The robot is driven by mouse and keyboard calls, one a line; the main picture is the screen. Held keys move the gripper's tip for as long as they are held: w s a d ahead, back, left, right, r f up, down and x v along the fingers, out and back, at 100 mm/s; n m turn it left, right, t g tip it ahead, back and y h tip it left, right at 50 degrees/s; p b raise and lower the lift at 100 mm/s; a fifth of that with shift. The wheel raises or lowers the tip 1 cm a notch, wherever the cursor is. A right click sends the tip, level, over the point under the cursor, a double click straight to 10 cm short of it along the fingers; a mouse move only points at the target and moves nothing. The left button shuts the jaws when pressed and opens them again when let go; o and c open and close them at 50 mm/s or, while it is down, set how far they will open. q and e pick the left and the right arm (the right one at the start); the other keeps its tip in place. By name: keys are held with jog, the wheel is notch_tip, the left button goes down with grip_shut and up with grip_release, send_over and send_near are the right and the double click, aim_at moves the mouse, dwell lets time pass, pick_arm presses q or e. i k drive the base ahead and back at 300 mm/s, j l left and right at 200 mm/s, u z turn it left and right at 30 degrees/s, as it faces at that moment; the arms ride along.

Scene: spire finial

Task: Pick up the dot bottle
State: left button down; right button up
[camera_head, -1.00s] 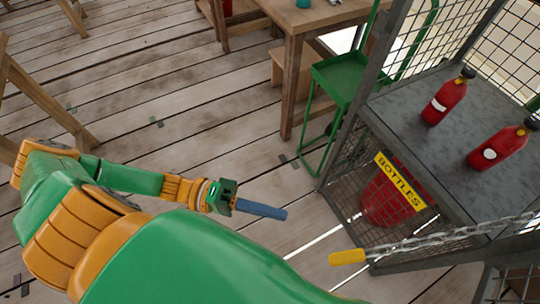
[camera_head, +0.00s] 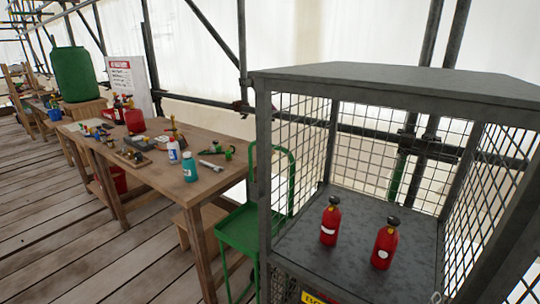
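Two red bottles with dark caps stand upright on the grey shelf (camera_head: 345,262) of a wire-mesh cage at the right. The right bottle (camera_head: 386,244) has a small round white label low on its front, like a dot. The left bottle (camera_head: 330,223) has a wider white label. A small gap separates them, and nothing touches either one. Neither of my grippers is in view.
The cage has a solid grey roof (camera_head: 400,84), mesh sides and an open front with corner posts. A green cart (camera_head: 240,228) stands left of it. A wooden workbench (camera_head: 165,175) carries several tools and bottles. Plank floor (camera_head: 60,240) lies clear at left.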

aim_at(388, 236)
jog(key=k+j+z, duration=0.1)
jog(key=z, duration=1.05)
